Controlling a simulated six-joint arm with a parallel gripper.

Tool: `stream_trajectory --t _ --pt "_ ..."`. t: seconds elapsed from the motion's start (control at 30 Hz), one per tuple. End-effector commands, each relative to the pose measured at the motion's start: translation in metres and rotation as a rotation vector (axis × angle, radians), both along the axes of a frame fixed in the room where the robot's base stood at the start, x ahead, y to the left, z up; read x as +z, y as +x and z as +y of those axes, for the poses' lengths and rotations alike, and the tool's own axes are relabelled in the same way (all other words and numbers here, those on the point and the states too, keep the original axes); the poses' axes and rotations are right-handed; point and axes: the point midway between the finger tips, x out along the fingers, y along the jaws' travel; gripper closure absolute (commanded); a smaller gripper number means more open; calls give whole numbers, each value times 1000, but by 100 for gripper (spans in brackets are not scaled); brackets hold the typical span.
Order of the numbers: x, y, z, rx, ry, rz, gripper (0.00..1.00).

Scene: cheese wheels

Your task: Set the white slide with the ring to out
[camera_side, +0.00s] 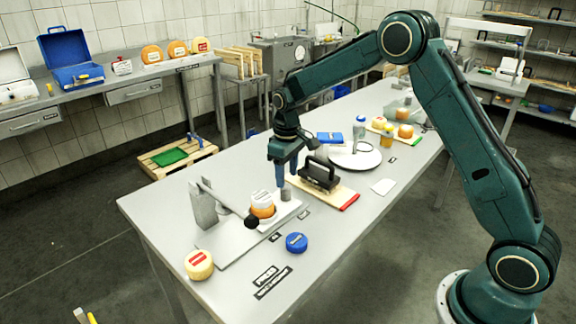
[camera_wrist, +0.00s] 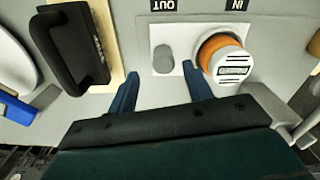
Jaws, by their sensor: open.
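The white slide (camera_wrist: 175,34) is a flat plate with a grey upright knob (camera_wrist: 164,58). It also shows in the side view (camera_side: 287,212). The knob is nearer the OUT label (camera_wrist: 164,5). My gripper (camera_wrist: 160,86) is open and empty, its fingers pointing down. In the side view my gripper (camera_side: 286,178) is close by the knob, which lies ahead of the gap between the fingertips.
A lever press (camera_side: 203,206) with a black ball handle (camera_side: 251,221) stands beside the cheese. A black-handled block (camera_side: 320,173) on a board is close on the other side.

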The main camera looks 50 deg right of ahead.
Motion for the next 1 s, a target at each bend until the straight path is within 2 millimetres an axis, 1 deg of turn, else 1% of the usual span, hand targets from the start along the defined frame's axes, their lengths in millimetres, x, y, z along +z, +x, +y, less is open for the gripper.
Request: stream_trajectory --t 0.03,0.3,0.5,0.7,1.0 --pt "10 0 0 -1 0 -3 50" --pt "56 0 -1 -2 -1 -4 50" --pt "80 0 -1 -2 -2 -2 50" --pt "89 0 -1 -3 -1 0 50" --pt "90 0 -1 -3 -1 0 50"
